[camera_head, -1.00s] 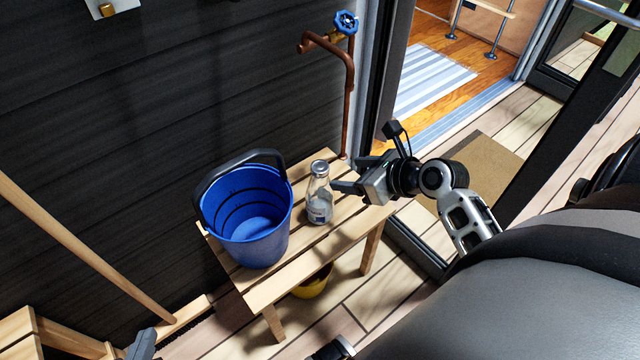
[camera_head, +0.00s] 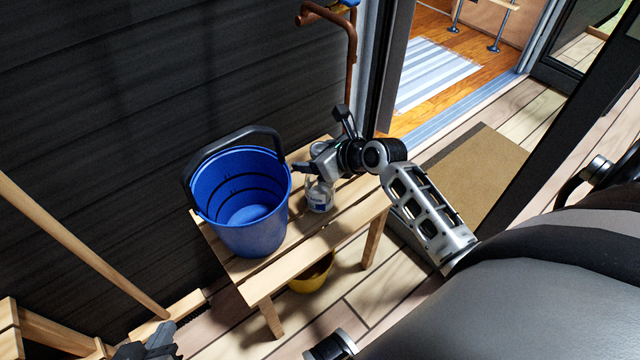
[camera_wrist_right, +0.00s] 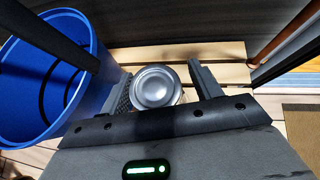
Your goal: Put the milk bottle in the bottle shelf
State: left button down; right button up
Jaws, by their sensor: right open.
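The milk bottle (camera_head: 320,197), clear glass with a blue-and-white label, stands upright on the slatted wooden bench (camera_head: 318,244). My right gripper (camera_head: 308,168) is at its upper part and hides some of it. In the right wrist view the bottle's round silver cap (camera_wrist_right: 153,87) lies between the two fingers of my open right gripper (camera_wrist_right: 161,82), close to the left finger. I cannot tell whether that finger touches it. My left gripper (camera_head: 150,346) is low at the left edge, partly cut off, away from the bottle. No bottle shelf is visible.
A blue bucket (camera_head: 240,235) with a raised dark handle stands on the bench just left of the bottle. A yellow bucket (camera_head: 311,275) is under the bench. A copper pipe (camera_head: 350,70) runs down the dark wall behind. A doorway opens at the back right.

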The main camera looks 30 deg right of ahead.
grip_shut()
jog(key=shift+r, duration=0.15)
jog(key=shift+r, duration=0.1)
